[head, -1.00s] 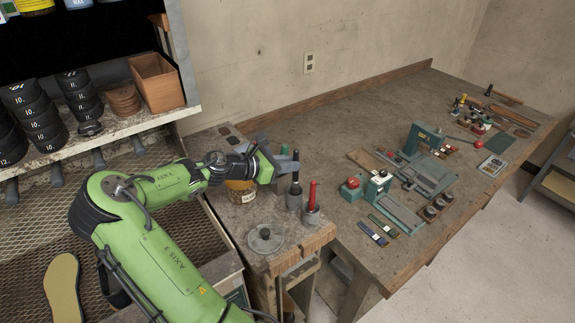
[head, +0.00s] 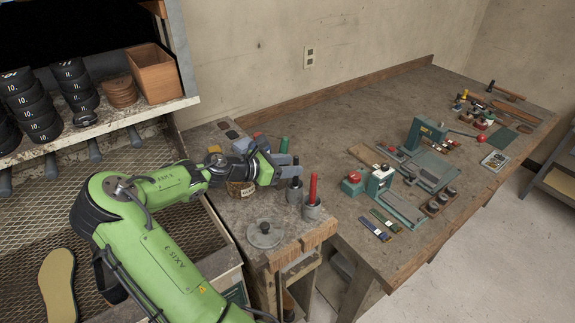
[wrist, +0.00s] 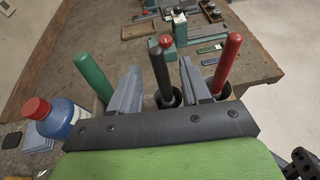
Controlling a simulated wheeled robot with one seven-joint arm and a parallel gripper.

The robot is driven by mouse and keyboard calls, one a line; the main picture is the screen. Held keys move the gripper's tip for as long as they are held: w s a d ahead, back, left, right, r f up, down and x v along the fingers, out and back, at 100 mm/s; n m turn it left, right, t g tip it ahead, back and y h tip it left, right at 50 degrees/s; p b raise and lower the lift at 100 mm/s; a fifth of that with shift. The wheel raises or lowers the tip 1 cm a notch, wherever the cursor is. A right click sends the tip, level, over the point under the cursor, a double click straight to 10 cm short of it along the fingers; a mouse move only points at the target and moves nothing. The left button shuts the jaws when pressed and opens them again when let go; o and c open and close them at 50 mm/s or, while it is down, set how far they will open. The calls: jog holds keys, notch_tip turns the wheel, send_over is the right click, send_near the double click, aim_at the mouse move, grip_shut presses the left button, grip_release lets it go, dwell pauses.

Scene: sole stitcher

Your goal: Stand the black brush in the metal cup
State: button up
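The black brush (head: 297,184) stands upright in a small grey metal cup (head: 293,197) near the right edge of the small bench. In the wrist view the black brush (wrist: 160,72) rises between the fingers of my gripper (wrist: 160,72), with a visible gap on both sides. My gripper (head: 286,167) is open in the head view, its fingers at the height of the brush handle. The black brush's lower end is partly hidden by the cup rim and my gripper.
A red brush (head: 313,188) stands in a second grey cup (head: 312,210) close by. A green brush (wrist: 93,75) stands just left of my fingers.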

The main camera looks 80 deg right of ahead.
jog(key=shift+w, duration=0.1)
jog(key=p+v, duration=0.2)
jog(key=v, duration=1.3)
jog(key=shift+a, duration=0.3)
jog(key=shift+w, duration=0.15)
